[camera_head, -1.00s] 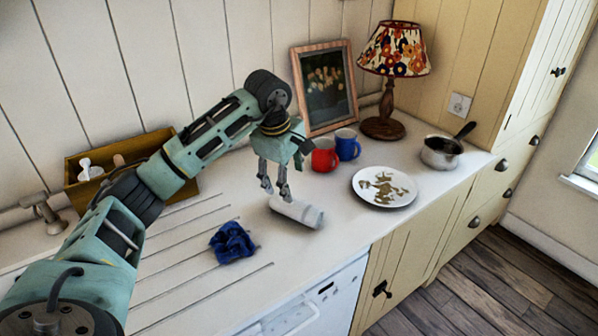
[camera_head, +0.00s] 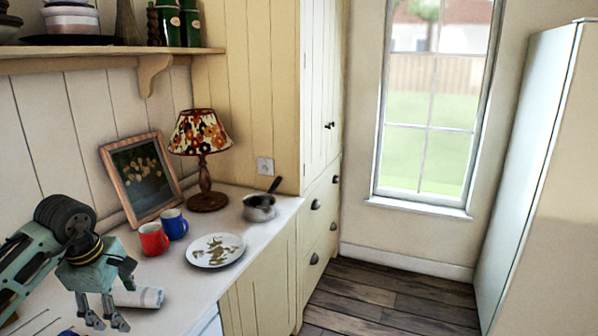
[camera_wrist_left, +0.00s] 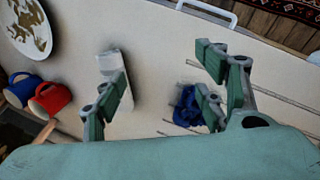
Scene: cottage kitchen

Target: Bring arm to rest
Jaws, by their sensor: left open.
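My left arm comes in from the left in the head view. Its gripper (camera_head: 102,324) points down, open and empty, over the counter beside a white roll (camera_head: 150,297). In the left wrist view the gripper's fingers (camera_wrist_left: 160,65) are spread wide. The left finger partly covers the roll (camera_wrist_left: 109,62), and a crumpled dark blue cloth (camera_wrist_left: 185,104) lies between the fingers and near the right one. Nothing is held. My right gripper is not in view.
A red mug (camera_head: 153,239), blue mug (camera_head: 174,224), soiled white plate (camera_head: 230,258), saucepan (camera_head: 259,208), lamp (camera_head: 201,135) and framed picture (camera_head: 120,160) stand on the counter (camera_head: 180,282). A shelf (camera_head: 110,53) hangs above. The wooden floor (camera_head: 390,292) is clear.

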